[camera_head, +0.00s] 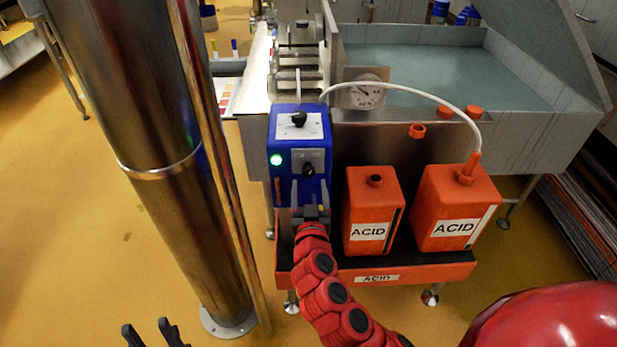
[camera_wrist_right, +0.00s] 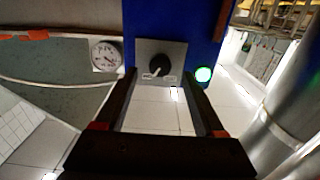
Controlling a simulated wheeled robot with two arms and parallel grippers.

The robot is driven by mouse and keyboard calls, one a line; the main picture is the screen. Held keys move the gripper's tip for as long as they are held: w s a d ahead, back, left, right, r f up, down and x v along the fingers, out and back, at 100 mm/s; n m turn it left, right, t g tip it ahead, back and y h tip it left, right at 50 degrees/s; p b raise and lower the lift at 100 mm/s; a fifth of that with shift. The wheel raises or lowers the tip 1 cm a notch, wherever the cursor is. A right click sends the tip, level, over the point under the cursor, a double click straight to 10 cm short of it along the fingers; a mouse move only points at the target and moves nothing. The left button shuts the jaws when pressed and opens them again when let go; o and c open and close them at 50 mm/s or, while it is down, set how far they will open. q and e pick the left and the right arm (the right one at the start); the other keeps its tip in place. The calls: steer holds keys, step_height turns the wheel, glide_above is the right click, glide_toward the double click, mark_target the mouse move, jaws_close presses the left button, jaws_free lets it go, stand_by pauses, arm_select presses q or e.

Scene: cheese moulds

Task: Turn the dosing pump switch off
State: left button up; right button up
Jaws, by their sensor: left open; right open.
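The blue dosing pump (camera_head: 285,170) stands at the left end of the orange acid tray. Its green lamp (camera_head: 277,159) is lit and also shows in the right wrist view (camera_wrist_right: 203,74). A black rotary switch (camera_head: 308,169) sits on a grey plate on the pump's front; in the right wrist view the switch (camera_wrist_right: 160,66) appears between my fingers. My right gripper (camera_head: 310,188) is open in front of the switch, one finger on either side; I cannot tell whether it touches. My left gripper (camera_head: 150,332) is open and empty, low at the bottom left.
Two orange ACID canisters (camera_head: 373,205) (camera_head: 440,225) stand in the orange tray (camera_head: 345,277), right of the pump. A white hose (camera_head: 425,95) arches over them. A thick steel column (camera_head: 165,170) rises at left. Another black knob (camera_head: 298,118) is on the pump's top.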

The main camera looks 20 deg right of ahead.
mark_target(308, 175)
steer(key=shift+x, duration=2.2)
steer(key=shift+c, duration=0.3)
jaws_close()
